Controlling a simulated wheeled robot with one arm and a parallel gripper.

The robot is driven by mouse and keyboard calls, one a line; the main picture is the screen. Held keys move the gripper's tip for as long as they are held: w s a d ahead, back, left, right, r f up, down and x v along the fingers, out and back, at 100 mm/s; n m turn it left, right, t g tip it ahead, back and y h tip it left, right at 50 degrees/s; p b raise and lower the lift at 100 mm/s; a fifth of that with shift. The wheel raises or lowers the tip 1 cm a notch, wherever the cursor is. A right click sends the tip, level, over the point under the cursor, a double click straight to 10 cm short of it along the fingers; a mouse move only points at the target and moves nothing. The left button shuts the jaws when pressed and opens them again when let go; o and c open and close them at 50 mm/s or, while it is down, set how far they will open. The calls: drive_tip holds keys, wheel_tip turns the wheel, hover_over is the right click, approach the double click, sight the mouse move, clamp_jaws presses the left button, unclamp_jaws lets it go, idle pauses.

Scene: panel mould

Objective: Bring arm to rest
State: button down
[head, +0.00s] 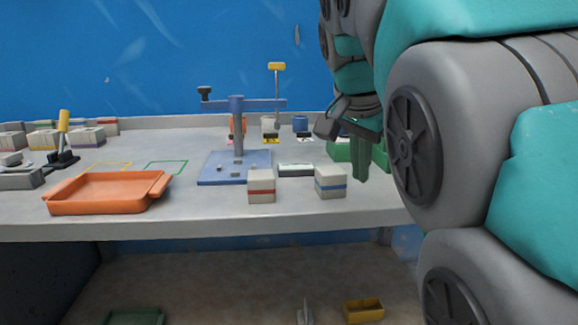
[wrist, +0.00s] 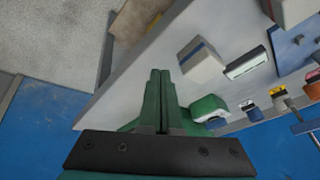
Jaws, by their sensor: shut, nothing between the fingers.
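My gripper (head: 360,165) hangs above the right part of the workbench (head: 330,216) in the head view, in front of a green bin (head: 342,150) that it partly hides. In the wrist view its two green fingers (wrist: 160,75) are together with nothing between them. My teal and grey arm covers the right side of the head view. The gripper is apart from the white block with a blue stripe (head: 330,182), which is to its left.
An orange tray (head: 105,205) sits at the bench's front left. A blue base plate with a post (head: 237,168) stands mid-bench, with a red-striped block (head: 261,186) in front. Small cups (head: 300,124) stand behind. A yellow bin (head: 363,310) is on the floor below.

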drive_tip(key=s+d+f+n+g+y, duration=0.1)
drive_tip(key=s+f+n+g, duration=0.2)
drive_tip(key=s+f, duration=1.1)
drive_tip(key=s+d+f+n+g+y, duration=0.1)
drive_tip(key=s+f+n, duration=0.5)
drive_tip(key=s+f, duration=0.8)
wheel_tip(320, 180, down, 5)
drive_tip(key=shift+d+f+g, duration=0.15)
drive_tip(key=shift+d+g, duration=0.5)
drive_tip(key=shift+g, duration=0.55)
